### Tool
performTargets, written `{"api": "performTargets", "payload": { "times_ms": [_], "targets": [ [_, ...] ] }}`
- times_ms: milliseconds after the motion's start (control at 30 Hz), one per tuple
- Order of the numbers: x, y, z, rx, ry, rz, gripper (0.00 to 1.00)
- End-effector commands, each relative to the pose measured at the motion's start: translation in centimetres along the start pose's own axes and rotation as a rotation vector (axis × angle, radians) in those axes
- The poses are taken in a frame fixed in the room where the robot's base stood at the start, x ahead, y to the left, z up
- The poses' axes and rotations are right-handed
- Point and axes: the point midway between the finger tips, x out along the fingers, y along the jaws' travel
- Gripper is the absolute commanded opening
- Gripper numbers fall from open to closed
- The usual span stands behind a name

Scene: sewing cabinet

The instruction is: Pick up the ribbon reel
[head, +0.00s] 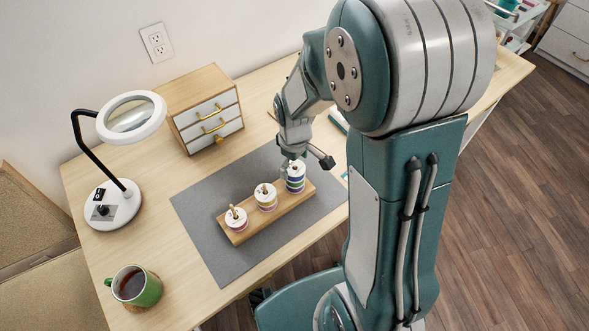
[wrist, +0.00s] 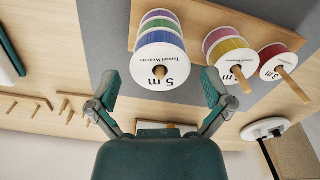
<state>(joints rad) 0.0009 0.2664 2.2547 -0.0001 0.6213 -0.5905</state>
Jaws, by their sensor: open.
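A wooden stand (head: 281,214) on the grey mat holds three reel stacks on pegs. The tallest stack (head: 295,183), at the right end, has blue, green and purple ribbon and a white top marked "5 m" in the wrist view (wrist: 160,52). The middle stack (head: 266,200) shows yellow and purple. My gripper (head: 306,160) is open and empty at the tallest stack. In the wrist view its fingers (wrist: 160,86) stand apart, one to either side of that stack's lower edge, with no clear contact.
A small drawer cabinet (head: 204,105) stands at the back. A magnifier lamp (head: 113,205) and a green mug (head: 147,291) are at the left. A peg rack (wrist: 25,106) shows in the wrist view. The grey mat (head: 215,259) is bare around the stand.

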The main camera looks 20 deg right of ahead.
Motion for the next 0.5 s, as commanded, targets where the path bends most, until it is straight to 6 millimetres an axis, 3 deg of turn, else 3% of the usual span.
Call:
{"api": "performTargets", "payload": {
  "times_ms": [133,367,433,500],
  "targets": [
    [1.6,0.0,0.0,0.0,-0.001,-0.001,1.0],
    [1.7,0.0,0.0,0.0,0.001,0.001,1.0],
    [1.7,0.0,0.0,0.0,0.001,0.001,0.78],
    [1.7,0.0,0.0,0.0,0.001,0.001,0.47]
  ]
}}
